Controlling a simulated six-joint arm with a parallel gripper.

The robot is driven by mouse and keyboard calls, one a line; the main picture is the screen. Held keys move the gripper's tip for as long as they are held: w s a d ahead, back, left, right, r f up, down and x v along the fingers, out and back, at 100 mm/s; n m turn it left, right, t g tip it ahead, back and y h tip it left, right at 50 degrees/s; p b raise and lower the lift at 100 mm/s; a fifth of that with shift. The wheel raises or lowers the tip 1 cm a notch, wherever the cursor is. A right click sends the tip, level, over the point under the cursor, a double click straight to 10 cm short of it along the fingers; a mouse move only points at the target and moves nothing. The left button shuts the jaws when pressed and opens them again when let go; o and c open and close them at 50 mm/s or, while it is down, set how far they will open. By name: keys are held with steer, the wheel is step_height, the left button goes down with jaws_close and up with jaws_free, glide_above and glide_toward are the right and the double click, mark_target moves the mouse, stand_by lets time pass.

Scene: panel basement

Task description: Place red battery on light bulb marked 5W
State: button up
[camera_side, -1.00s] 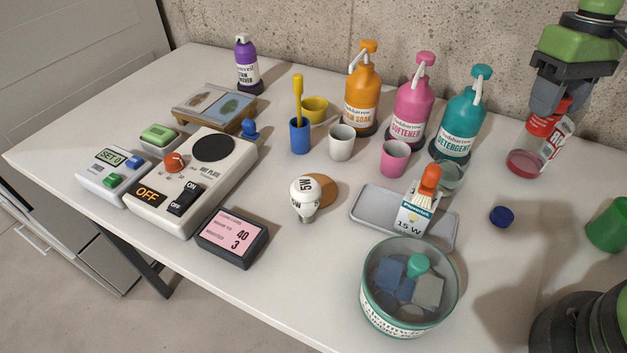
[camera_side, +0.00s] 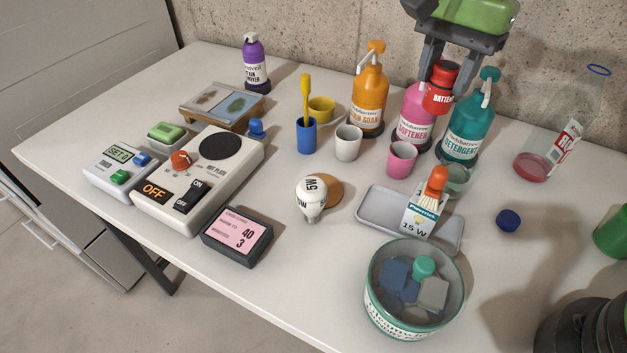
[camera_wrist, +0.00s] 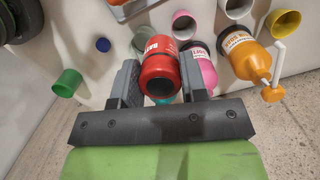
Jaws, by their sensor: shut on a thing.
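In the wrist view the battery (camera_wrist: 160,76) sits between the two grey fingers (camera_wrist: 160,84). The light bulb (camera_side: 312,198) marked 5W is white with a metal base and lies on the table beside a round brown disc (camera_side: 325,188).
An orange bottle (camera_side: 369,95), pink bottle (camera_side: 416,118) and teal bottle (camera_side: 462,130) stand at the back. A clear bottle (camera_side: 532,166) stands at right.

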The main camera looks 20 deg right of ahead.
steer(key=w+a+m, duration=0.1)
steer(key=a+m, duration=0.4)
steer(key=a, duration=0.6)
steer(key=m+t, duration=0.1)
steer(key=m, duration=0.3)
glide_above(307, 184)
steer(key=f, duration=0.8)
steer(key=shift+s+d+f, duration=0.1)
steer(key=shift+d+f, duration=0.2)
steer(key=shift+f, duration=0.1)
steer(key=o, duration=1)
steer(key=shift+f, duration=0.15)
step_height(307, 184, up, 12)
steer(key=d, duration=0.1)
steer(key=shift+s+d, duration=0.2)
